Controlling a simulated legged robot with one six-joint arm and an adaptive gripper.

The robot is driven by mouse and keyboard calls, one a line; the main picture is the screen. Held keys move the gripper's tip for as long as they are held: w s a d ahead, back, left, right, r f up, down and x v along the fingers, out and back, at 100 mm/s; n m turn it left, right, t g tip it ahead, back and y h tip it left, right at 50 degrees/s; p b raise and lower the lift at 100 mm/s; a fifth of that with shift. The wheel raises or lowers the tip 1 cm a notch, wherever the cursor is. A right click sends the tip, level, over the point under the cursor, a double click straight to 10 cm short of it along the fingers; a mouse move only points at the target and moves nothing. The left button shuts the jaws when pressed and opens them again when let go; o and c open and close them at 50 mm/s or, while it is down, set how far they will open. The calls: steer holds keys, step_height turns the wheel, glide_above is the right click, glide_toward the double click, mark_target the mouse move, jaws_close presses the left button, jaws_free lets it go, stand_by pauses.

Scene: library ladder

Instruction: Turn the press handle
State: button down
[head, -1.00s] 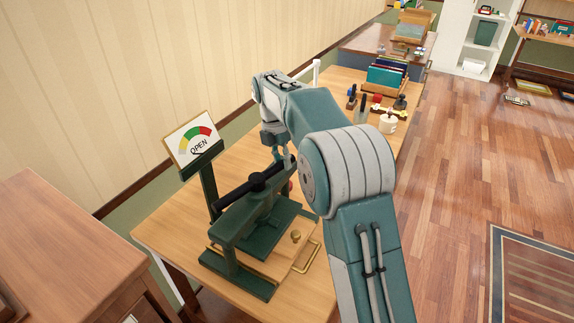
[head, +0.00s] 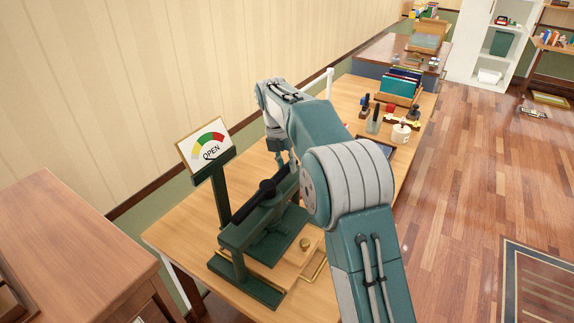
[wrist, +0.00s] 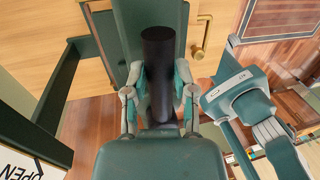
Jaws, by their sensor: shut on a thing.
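The press (head: 246,262) is a dark green frame on the wooden table at lower centre in the head view. Its black bar handle (head: 250,201) lies across the top, with a round hub in the middle. My gripper (head: 287,165) is at the far right end of the handle, partly hidden behind my arm. In the wrist view, the fingers of my gripper (wrist: 160,80) are on both sides of the black handle (wrist: 158,55) and shut on it. A gauge sign (head: 205,145) reading "OPEN" stands beside the press. The gripped handle end is mostly hidden in the head view.
A brass pull (head: 318,268) shows at the press's right side. Several stamps, a white mug (head: 401,132) and a book rack (head: 399,88) stand farther back on the table. A brown cabinet (head: 70,245) is at left.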

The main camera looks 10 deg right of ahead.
steer(key=shift+c, duration=2.2)
jaws_free()
steer(key=shift+w+a, duration=0.1)
steer(key=shift+w, duration=0.1)
step_height(320, 180, up, 12)
steer(key=w+a, duration=0.1)
steer(key=a, duration=0.1)
steer(key=shift+w+f, duration=0.2)
steer(key=shift+w, duration=0.05)
steer(key=shift+r, duration=0.1)
